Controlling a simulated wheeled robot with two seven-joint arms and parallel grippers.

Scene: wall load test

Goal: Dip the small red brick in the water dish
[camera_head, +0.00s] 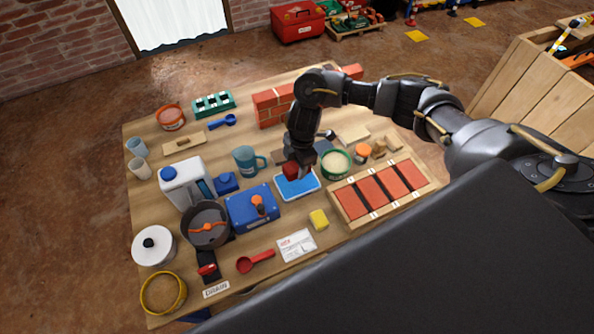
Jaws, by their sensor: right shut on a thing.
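My right gripper (297,167) reaches down over the table and is shut on the small red brick (291,170). The gripper's fingers are dark and partly hidden by the brick and the wrist. My left gripper is not in view.
A blue box (252,208) stands left of the dish, a teal mug (246,160) behind-left. A green-rimmed tub (336,164) and a wooden tray of red bricks (430,184) are to the right. A low brick wall (269,107) stands behind.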

